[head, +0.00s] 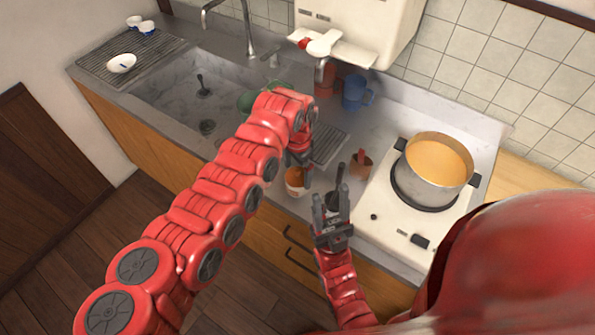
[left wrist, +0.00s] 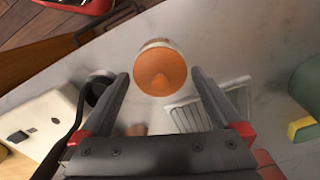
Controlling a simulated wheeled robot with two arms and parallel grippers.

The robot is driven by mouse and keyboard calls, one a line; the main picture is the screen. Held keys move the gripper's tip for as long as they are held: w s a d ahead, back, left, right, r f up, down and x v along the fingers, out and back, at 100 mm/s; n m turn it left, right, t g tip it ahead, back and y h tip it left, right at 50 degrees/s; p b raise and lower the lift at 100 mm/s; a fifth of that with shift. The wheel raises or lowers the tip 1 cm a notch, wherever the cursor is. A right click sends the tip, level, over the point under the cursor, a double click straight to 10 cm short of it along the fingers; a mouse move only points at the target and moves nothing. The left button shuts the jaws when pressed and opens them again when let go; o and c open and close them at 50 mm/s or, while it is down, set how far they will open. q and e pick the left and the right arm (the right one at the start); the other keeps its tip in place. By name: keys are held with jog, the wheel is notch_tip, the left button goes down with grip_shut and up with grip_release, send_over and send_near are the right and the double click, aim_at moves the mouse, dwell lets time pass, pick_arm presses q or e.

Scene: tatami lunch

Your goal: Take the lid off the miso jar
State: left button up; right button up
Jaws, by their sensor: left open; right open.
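The miso jar (head: 294,182) is a small pale jar on the counter, partly hidden behind my left arm and gripper in the head view. I cannot tell whether this orange is the lid or the miso. My left gripper (head: 299,163) points down just above the jar. In its wrist view the fingers are open (left wrist: 160,80), one on each side of the orange top, apart from it. My right gripper (head: 331,202) is open, beside a dark cup with a black-handled tool (head: 340,172).
A pot of orange soup (head: 437,162) sits on the white stove (head: 385,225) at right. A brown cup (head: 360,164), a blue mug (head: 356,92) and a slatted rack (head: 328,145) stand nearby. The sink (head: 185,95) is at left.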

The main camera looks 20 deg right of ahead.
pick_arm(q)
jog(key=c, duration=1.1)
jog(key=shift+o, duration=0.2)
